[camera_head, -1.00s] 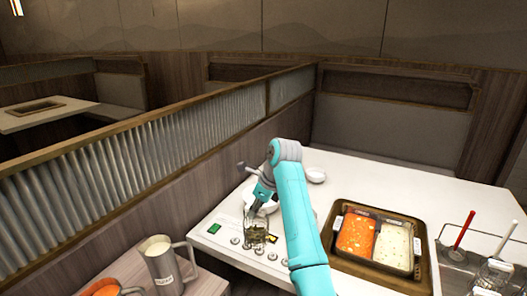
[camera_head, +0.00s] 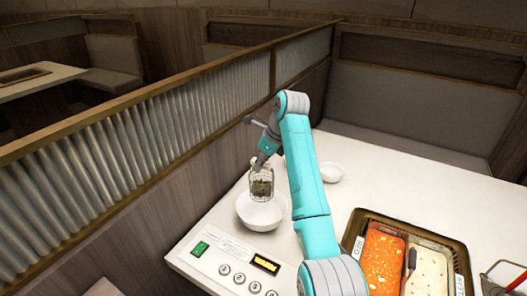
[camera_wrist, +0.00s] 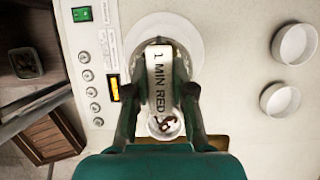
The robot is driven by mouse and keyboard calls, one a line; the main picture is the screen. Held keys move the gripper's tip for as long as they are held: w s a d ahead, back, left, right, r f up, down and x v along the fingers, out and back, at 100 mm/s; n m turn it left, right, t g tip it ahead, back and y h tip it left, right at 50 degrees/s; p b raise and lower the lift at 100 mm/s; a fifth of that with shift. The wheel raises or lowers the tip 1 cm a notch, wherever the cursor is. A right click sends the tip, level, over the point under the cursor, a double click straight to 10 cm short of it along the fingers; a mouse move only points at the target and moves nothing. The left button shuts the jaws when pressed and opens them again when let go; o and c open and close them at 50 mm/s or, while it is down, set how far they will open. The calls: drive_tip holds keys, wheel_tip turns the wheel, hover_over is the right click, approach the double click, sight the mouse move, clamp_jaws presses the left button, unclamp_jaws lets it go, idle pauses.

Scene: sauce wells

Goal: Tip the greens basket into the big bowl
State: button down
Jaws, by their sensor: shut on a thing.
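The big white bowl (camera_head: 262,217) stands on the counter under the basket. Its rim (camera_wrist: 188,35) shows behind the tag in the wrist view; the rest is partly hidden.
A control panel with a green switch (camera_head: 200,248) and several knobs edges the counter. A small white bowl (camera_head: 331,172) stands to the right; the wrist view shows two small bowls there. A pot of red and white broth (camera_head: 383,262) is at lower right. A ribbed partition runs along the left.

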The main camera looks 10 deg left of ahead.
sight(263, 175)
drive_tip(key=shift+w+f, duration=0.1)
drive_tip(key=shift+w, duration=0.2)
drive_tip(key=shift+f, duration=3.35)
drive_tip(key=shift+w+a, duration=0.1)
